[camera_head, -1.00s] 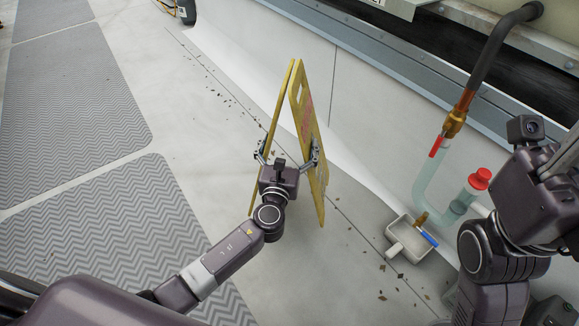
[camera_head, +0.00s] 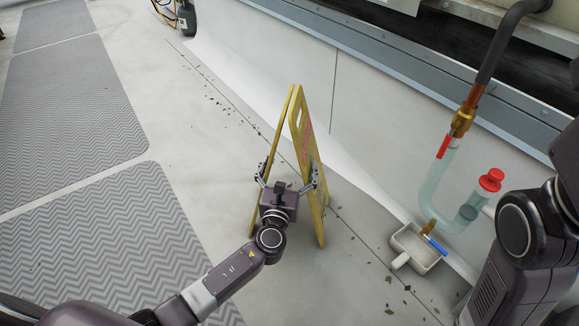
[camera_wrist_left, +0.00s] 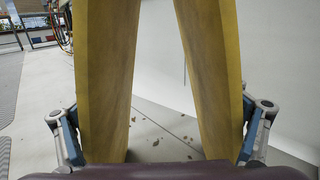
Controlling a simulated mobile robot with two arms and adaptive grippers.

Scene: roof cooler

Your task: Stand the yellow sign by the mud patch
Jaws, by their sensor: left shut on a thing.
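The yellow sign (camera_head: 307,135) is an A-shaped folding board, upright with its two panels spread at the bottom. My left gripper (camera_head: 287,180) is shut on it, with one finger on the outer side of each panel. In the left wrist view the two yellow panels (camera_wrist_left: 105,80) rise between the fingers of my left gripper (camera_wrist_left: 160,130). Whether the sign's feet touch the floor I cannot tell. I make out no clear mud patch; dark bits of debris (camera_head: 225,102) lie along the floor seam. My right arm shows at the right edge, but its gripper is out of view.
Grey chevron mats (camera_head: 125,245) lie left.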

